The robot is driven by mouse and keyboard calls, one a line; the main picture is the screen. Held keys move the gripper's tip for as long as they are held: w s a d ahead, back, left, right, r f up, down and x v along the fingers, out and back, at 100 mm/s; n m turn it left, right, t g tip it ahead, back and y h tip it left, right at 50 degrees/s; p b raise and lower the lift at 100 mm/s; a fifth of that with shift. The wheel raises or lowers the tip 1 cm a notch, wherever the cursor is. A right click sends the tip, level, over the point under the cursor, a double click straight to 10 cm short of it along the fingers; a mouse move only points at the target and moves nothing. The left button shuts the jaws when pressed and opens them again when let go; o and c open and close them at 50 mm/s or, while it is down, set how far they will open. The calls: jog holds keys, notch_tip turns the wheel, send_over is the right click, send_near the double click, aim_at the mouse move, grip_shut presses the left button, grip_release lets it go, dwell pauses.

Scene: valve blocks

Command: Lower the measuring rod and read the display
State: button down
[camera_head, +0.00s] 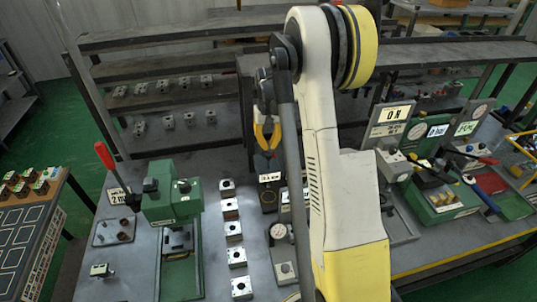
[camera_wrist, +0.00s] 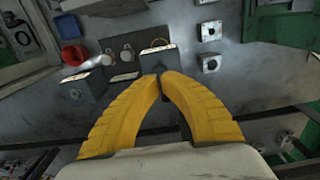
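My gripper (camera_head: 268,148) hangs over the middle of the bench, its yellow fingers curving in until the tips meet or nearly meet. In the wrist view the fingertips (camera_wrist: 161,76) are together, with nothing clearly seen between them. Just beyond the tips is a dark grey block with a white label (camera_wrist: 158,50); in the head view a small dark station with a white label (camera_head: 270,178) stands below the gripper. I cannot make out a measuring rod for certain. A display panel reading "0 N" (camera_head: 390,115) stands right of my arm. Part of the station is hidden by my arm.
A green press with a red lever (camera_head: 172,200) stands left of a row of several metal blocks (camera_head: 234,230). Green equipment with a "bar" display (camera_head: 437,130) fills the right. Shelves (camera_head: 160,68) stand behind.

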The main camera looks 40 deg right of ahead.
aim_at(269, 154)
jog(key=shift+f+b, duration=4.05)
jog(key=shift+f, duration=1.05)
jog(key=shift+r, duration=0.15)
jog(key=shift+r+p, duration=1.85)
jog(key=shift+r, duration=1.55)
